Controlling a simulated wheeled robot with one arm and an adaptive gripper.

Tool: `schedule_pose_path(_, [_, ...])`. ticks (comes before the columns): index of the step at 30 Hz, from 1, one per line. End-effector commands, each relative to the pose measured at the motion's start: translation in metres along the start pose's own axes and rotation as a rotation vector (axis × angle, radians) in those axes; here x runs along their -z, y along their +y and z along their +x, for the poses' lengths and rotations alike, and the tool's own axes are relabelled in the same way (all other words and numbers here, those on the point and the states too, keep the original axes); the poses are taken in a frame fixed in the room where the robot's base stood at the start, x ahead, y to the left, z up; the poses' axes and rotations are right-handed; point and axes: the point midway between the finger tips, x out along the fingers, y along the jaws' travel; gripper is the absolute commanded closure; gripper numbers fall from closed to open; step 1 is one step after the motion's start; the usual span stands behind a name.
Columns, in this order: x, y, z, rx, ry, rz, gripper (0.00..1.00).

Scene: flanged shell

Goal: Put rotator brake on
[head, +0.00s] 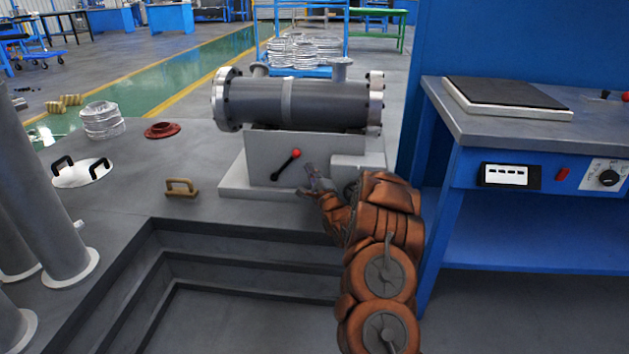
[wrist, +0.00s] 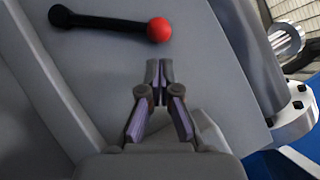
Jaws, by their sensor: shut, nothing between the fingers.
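The rotator brake is a black lever (head: 284,167) with a red ball knob on the grey front plate (head: 258,148) of the rotator. In the head view it slants, with the knob (head: 296,153) at its upper right end. The lever also shows in the wrist view (wrist: 105,22), with the red knob (wrist: 159,30) at its right end.
A grey flanged shell (head: 300,104) lies across the rotator above the lever. Steps (head: 250,262) drop away in front. A blue workbench (head: 540,180) stands at right.

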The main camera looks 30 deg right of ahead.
Motion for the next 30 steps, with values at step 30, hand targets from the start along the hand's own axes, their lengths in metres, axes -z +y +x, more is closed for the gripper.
schedule_pose_path(30, [0.006,-0.008,0.036,-0.006,0.011,-0.018,1.0])
